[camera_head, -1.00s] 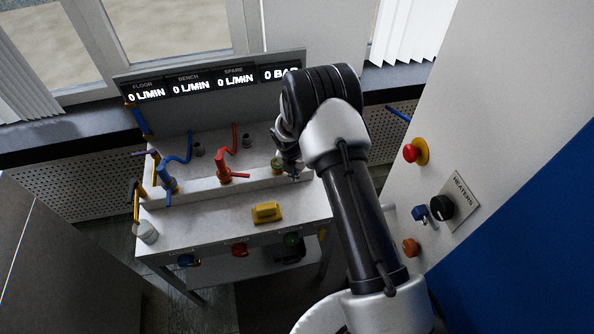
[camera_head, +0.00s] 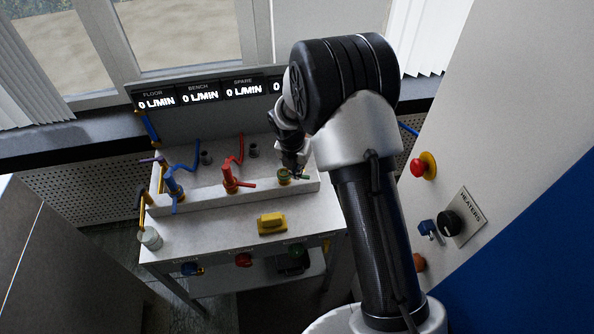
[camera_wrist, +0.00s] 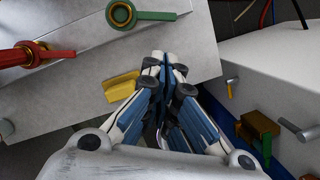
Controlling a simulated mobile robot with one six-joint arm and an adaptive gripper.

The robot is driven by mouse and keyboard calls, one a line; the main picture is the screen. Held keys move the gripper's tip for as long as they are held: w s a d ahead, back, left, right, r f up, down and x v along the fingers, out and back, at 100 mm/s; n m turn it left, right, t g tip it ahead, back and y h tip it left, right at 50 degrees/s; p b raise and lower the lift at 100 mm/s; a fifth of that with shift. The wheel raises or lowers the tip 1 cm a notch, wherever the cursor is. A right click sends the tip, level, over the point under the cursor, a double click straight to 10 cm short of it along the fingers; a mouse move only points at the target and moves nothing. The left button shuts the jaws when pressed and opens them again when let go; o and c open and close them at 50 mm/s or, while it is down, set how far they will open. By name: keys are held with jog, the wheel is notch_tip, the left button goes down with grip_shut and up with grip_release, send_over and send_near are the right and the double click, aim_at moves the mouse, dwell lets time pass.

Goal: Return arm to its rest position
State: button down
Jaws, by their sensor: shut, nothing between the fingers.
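My gripper (camera_wrist: 165,62) shows in the wrist view with its fingertips together, shut and empty. In the head view my gripper (camera_head: 294,170) hangs at the right end of the bench, close to the green valve (camera_head: 284,176); part of it is hidden by my own arm. In the wrist view the green valve (camera_wrist: 150,15) lies beyond the fingertips at the top, apart from them in that picture. My arm is bent, its dark forearm filling the right middle of the head view.
A white bench (camera_head: 215,228) carries a blue valve (camera_head: 172,182), a red valve (camera_head: 230,182) and a yellow block (camera_head: 272,222). A panel at right has a red button (camera_head: 418,168) and a black knob (camera_head: 447,223). A grey cabinet (camera_head: 60,260) stands at left.

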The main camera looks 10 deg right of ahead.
jog(key=s+d+r+m+t, duration=0.1)
jog(key=s+r+m, duration=0.55)
jog(key=r, duration=0.35)
jog(key=s+d+r+m, duration=0.1)
jog(key=s+r+m, duration=0.55)
jog(key=r, duration=0.35)
jog(key=s+r+m+b, duration=0.1)
jog(key=s+r+m, duration=0.1)
jog(key=s+m, duration=0.6)
jog(key=s+r+m+t+y, duration=0.1)
jog(key=s+r+m, duration=0.2)
jog(key=s+m, duration=0.5)
jog(key=s, duration=0.5)
jog(key=shift+s+a+r+m+b, duration=0.15)
jog(key=shift+s+m+b, duration=0.1)
jog(key=shift+m+b, duration=0.15)
